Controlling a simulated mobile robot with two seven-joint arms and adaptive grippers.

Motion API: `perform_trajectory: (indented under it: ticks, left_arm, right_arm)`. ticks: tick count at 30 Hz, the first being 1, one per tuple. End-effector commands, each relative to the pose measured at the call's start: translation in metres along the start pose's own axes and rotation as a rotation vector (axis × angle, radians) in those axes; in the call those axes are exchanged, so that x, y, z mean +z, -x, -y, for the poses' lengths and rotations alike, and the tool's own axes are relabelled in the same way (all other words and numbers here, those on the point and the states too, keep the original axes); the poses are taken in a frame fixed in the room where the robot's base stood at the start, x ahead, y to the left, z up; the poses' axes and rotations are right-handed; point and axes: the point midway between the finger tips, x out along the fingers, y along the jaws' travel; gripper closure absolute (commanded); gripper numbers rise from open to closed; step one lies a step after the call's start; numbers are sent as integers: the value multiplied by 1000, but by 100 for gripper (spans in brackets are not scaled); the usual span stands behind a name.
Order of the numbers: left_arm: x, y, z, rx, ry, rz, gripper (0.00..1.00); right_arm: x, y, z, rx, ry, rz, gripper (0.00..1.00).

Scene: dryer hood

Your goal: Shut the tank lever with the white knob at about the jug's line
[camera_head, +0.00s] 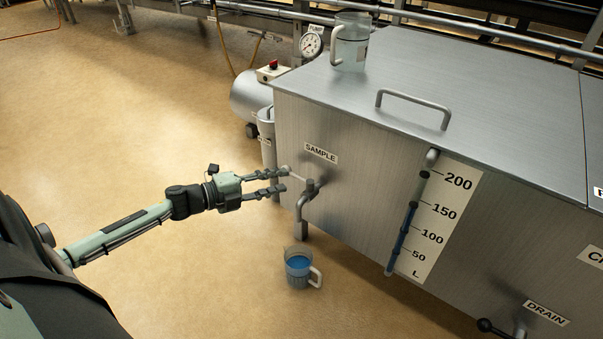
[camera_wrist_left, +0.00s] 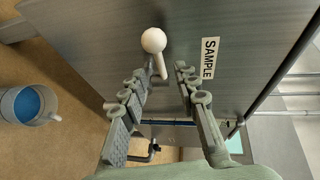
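The white knob (camera_head: 286,168) tops a short lever on the sample tap (camera_head: 305,204), below the SAMPLE label on the tank's side (camera_head: 350,185). My left gripper (camera_head: 285,181) is open at the lever, its two fingers apart. In the left wrist view the knob (camera_wrist_left: 153,40) lies just beyond the fingertips, and its stem (camera_wrist_left: 161,66) reaches into the gap between them. I cannot tell whether a finger touches it. A clear jug (camera_head: 299,270) with blue liquid stands on the floor under the spout; it also shows in the left wrist view (camera_wrist_left: 28,104). Its line is too small to read.
A level gauge (camera_head: 409,228) with a white scale is right of the tap. A black-knobbed DRAIN lever (camera_head: 487,325) sits at lower right. Another clear jug (camera_head: 350,45) stands on the tank's lid (camera_head: 450,75), near a handle (camera_head: 413,104). The floor at left is open.

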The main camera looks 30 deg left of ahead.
Motion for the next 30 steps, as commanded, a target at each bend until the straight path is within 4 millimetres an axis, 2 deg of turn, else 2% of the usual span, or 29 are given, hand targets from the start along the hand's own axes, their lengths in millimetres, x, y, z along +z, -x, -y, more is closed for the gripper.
perform_trajectory:
  ticks: [3, 10, 15, 22, 30]
  left_arm:
    - [0, -22, -1, -5, -1, -2, 69]
    - [-1, -54, 0, -4, 2, -1, 69]
    - [-1, -64, 0, -2, 1, -1, 69]
    - [-1, -64, 0, -2, 2, -1, 69]
    - [-2, -64, 0, -2, 3, -2, 100]
  right_arm:
    - [2, 5, 1, -6, 0, 1, 69]
    - [4, -1, 2, -35, 6, -25, 69]
    - [4, -4, 4, -53, 9, -27, 69]
    - [4, -5, 4, -56, 10, -31, 69]
    - [3, -4, 3, -51, 10, -31, 69]
